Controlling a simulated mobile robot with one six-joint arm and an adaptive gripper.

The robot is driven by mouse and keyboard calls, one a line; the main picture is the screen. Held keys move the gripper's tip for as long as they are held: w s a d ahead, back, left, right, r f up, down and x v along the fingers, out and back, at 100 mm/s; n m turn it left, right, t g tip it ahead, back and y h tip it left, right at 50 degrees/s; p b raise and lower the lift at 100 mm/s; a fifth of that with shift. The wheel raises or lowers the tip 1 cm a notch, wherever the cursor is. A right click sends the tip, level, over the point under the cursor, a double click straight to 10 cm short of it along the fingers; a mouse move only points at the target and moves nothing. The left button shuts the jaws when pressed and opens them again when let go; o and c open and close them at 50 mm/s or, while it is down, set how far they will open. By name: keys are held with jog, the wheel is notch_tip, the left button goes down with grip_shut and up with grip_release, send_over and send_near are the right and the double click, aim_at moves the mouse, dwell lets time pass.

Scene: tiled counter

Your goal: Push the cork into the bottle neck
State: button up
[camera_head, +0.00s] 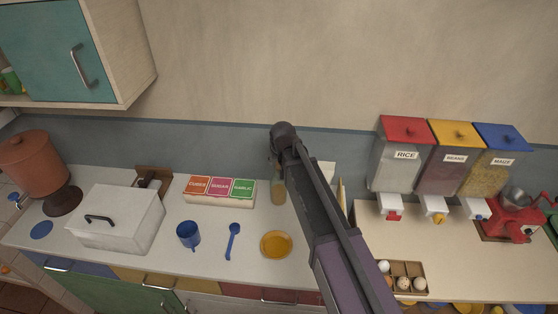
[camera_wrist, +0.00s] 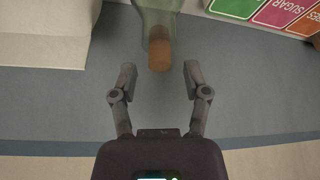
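The cork (camera_wrist: 159,56) is a brown cylinder at the mouth of the greenish glass bottle (camera_wrist: 157,17) in the wrist view. Most of the cork shows outside the glass; how deep it sits I cannot tell. My gripper (camera_wrist: 160,80) is open, its two fingers apart on either side just short of the cork, with nothing between the tips. In the head view the bottle (camera_head: 278,190) stands on the counter, partly hidden by my arm, and the cork is not clearly visible. My gripper is above the bottle there, mostly hidden by my wrist.
A box of spice labels (camera_head: 219,190) stands left of the bottle. A yellow dish (camera_head: 276,245), blue spoon (camera_head: 233,240) and blue cup (camera_head: 188,234) lie in front. A white bread box (camera_head: 116,217) is farther left. Food dispensers (camera_head: 400,155) and an egg tray (camera_head: 404,270) are right.

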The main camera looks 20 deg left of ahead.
jog(key=p+v, duration=0.9)
jog(key=v, duration=0.1)
jog(key=shift+r, duration=0.2)
dwell(1.0)
jog(key=s+d+f+m+g+h, duration=0.1)
jog(key=s+d+m+g+h, duration=0.15)
jog(key=d, duration=2.15)
jog(key=s+d+m, duration=0.1)
jog(key=s+d, duration=0.4)
jog(key=d, duration=0.3)
jog(key=s+d+m+g, duration=0.1)
jog(key=s+d+m, duration=0.1)
jog(key=s+d, duration=0.3)
jog(key=d, duration=0.4)
jog(key=shift+s+d+f, duration=0.2)
jog(key=shift+s+f, duration=0.05)
jog(key=shift+f+g, duration=0.1)
jog(key=shift+g, duration=0.15)
notch_tip(320, 180, down, 16)
jog(key=b, duration=1.5)
jog(key=shift+b, duration=0.4)
